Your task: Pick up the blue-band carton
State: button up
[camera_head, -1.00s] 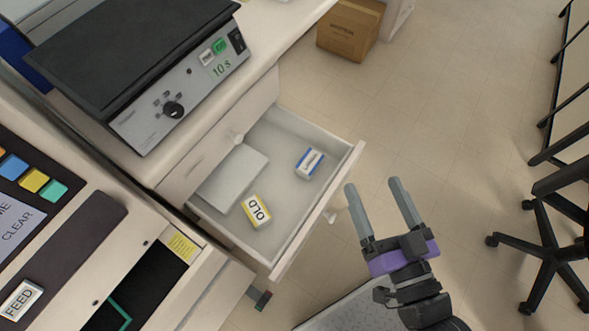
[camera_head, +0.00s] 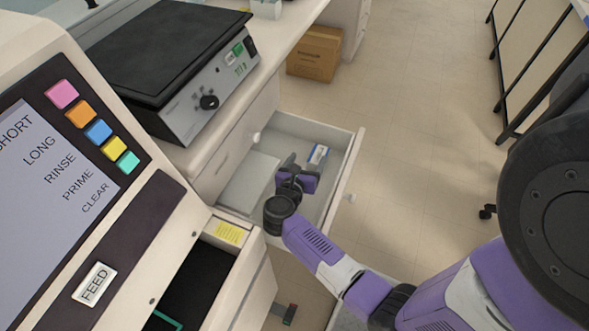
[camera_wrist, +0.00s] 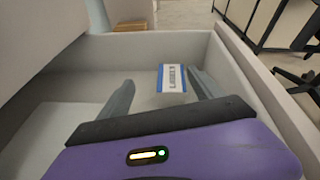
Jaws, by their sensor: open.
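The blue-band carton (camera_head: 318,154) is a small white box with blue bands, lying in the open drawer near its far right corner. It also shows in the wrist view (camera_wrist: 172,78), ahead of my fingers and slightly right of the middle between them. My gripper (camera_wrist: 163,88) is open and empty, with its two grey fingers apart. In the head view my gripper (camera_head: 289,165) is over the drawer, on the near left side of the carton, its fingers partly hidden by its own body. The yellow-banded OLD carton is not visible now, probably hidden behind my arm.
The drawer (camera_head: 351,163) has raised walls around the carton. A flat pale block (camera_head: 250,180) lies at its left. A stainer panel (camera_head: 70,150) stands at left, a black-topped device (camera_head: 160,60) above the drawer. A cardboard box (camera_head: 315,52) sits on the floor.

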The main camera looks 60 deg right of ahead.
aim_at(318, 156)
jog(key=shift+s+a+f+m+g, duration=0.2)
jog(key=shift+s+f+m, duration=0.1)
jog(key=shift+f+m, duration=0.1)
jog(key=shift+s+a+f+m+g, duration=0.1)
jog(key=shift+s+f+m+g, duration=0.1)
jog(key=shift+s+f+m, duration=0.15)
jog(key=shift+s+f+m+y, duration=0.1)
jog(key=shift+s+m+y, duration=0.15)
jog(key=shift+m, duration=0.4)
jog(key=shift+x, duration=3.85)
jog(key=c, duration=1.4)
jog(key=shift+c, duration=0.2)
